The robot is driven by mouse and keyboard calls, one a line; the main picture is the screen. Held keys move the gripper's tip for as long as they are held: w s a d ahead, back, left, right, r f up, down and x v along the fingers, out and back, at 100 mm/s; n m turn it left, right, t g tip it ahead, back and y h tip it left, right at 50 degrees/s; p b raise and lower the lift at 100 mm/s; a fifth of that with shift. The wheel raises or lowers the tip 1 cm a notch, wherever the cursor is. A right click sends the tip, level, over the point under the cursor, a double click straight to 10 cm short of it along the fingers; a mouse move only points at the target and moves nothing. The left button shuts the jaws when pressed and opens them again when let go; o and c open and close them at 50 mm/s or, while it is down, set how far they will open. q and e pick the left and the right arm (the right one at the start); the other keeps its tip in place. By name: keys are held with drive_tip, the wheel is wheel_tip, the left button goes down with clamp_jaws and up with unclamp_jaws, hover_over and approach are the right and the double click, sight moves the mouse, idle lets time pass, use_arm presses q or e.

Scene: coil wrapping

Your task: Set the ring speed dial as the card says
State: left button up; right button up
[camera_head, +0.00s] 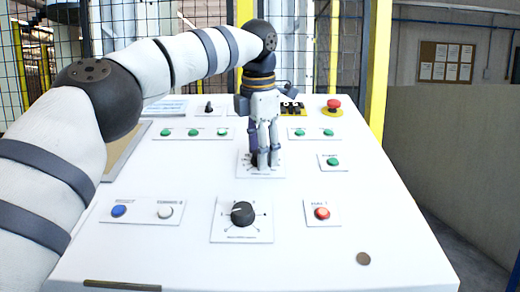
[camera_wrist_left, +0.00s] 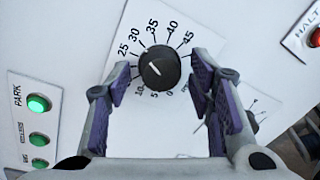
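A round black dial knob (camera_wrist_left: 160,66) with a white pointer mark sits on a white plate (camera_wrist_left: 190,115) with a scale from 0 to 45. The exact reading of the mark is hard to tell. My left gripper (camera_wrist_left: 159,74) is open, with its purple-padded fingers on either side of this knob; contact cannot be told. In the head view my left gripper (camera_head: 263,163) points down at the same dial's plate (camera_head: 246,172) and hides most of it. A bluish card (camera_head: 165,107) lies at the back left; its text is unreadable. My right gripper is not in view.
A second black dial (camera_head: 242,213) stands nearer on the panel. Green buttons (camera_head: 195,132), a blue button (camera_head: 119,211), a white button (camera_head: 165,212) and a red button (camera_head: 321,213) surround it. A red emergency knob (camera_head: 333,104) is at the back right. A coin-like disc (camera_head: 363,258) lies front right.

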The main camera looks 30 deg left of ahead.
use_arm(q)
drive_tip(key=shift+r, duration=0.1)
drive_tip(key=v, duration=0.7)
drive_tip(key=shift+r, duration=0.15)
